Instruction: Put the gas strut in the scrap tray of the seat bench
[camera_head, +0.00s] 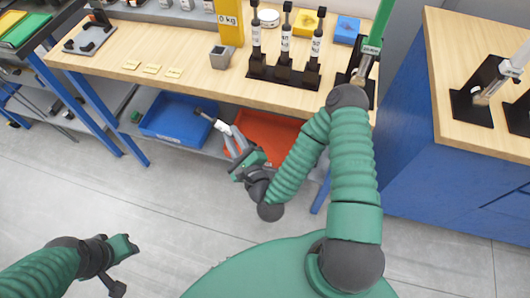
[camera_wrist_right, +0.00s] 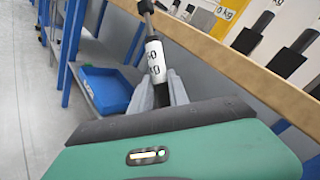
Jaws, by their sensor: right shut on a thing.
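My right gripper (camera_head: 233,143) is shut on the gas strut (camera_head: 212,120), a slim strut with a dark rod end and a white labelled body. In the right wrist view the strut (camera_wrist_right: 154,62) rises tilted from between the grey fingers (camera_wrist_right: 160,92). In the head view it overlaps the gap between a blue tray (camera_head: 163,135) and an orange-red tray (camera_head: 290,125) on the shelf below the bench top (camera_head: 190,84). I cannot read which is the scrap tray. The blue tray also shows in the right wrist view (camera_wrist_right: 92,75). My left gripper (camera_head: 122,250) is low at left, away from the bench; its jaws are unclear.
A rack of upright struts (camera_head: 285,70) stands on the bench top, with a yellow scale-like post (camera_head: 230,22) beside it. The bench edge overhangs the trays. A blue cabinet (camera_head: 420,130) stands at right. The floor (camera_head: 170,220) in front is clear.

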